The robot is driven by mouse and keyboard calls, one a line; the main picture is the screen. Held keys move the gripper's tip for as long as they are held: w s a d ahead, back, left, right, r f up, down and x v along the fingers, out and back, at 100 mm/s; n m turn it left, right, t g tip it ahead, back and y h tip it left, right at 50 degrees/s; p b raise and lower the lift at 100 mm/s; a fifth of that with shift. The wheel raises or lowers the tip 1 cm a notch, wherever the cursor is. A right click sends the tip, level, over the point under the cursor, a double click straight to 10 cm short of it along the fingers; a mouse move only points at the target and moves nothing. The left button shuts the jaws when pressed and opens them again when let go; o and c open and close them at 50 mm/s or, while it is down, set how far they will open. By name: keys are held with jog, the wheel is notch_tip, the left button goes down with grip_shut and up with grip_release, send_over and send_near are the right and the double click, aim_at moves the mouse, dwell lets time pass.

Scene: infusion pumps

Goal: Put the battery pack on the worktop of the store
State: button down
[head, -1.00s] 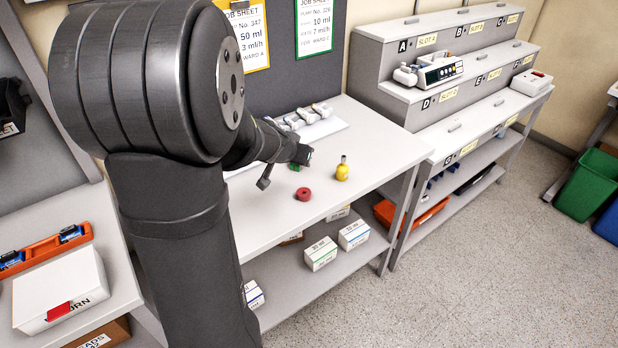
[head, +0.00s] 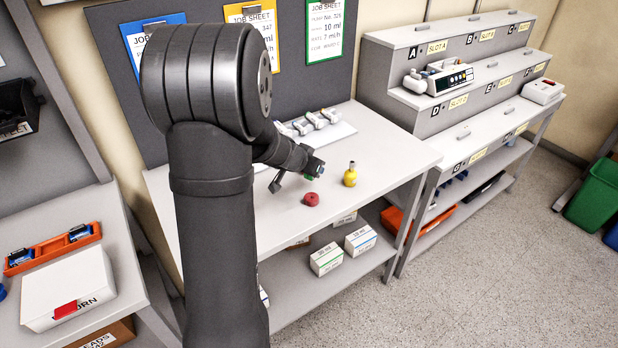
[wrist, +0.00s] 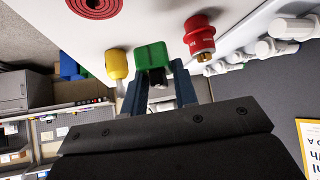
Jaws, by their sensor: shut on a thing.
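My gripper (wrist: 160,95) is shut on a green block (wrist: 152,55) with a dark part below it, held between blue fingers. I cannot tell whether the green block is a battery pack. Two blue and black packs (head: 79,233) sit in an orange tray (head: 50,250) on the left bench, far from my gripper. Which surface is the store's worktop is not marked.
A yellow piece (head: 350,177) and a red round piece (head: 311,199) stand near my gripper. White fittings (head: 318,121) lie behind. The stepped slot rack (head: 420,90) with a pump (head: 440,78) is at right. A white box (head: 70,293) is on the left bench.

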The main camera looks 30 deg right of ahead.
aim_at(308, 186)
jog(key=shift+w+a+f, duration=0.2)
jog(key=shift+w+f, duration=0.2)
jog(key=shift+w, duration=0.25)
jog(key=shift+f, duration=1.95)
jog(key=shift+f, duration=0.1)
jog(key=c, duration=1.1)
grip_release()
jog(key=shift+c, duration=0.2)
jog(key=shift+a+r, duration=0.1)
jog(key=shift+r, duration=0.15)
jog(key=v, duration=1.1)
jog(key=o, duration=0.3)
jog(key=shift+s+a+r, duration=0.15)
jog(key=shift+a+r, duration=0.1)
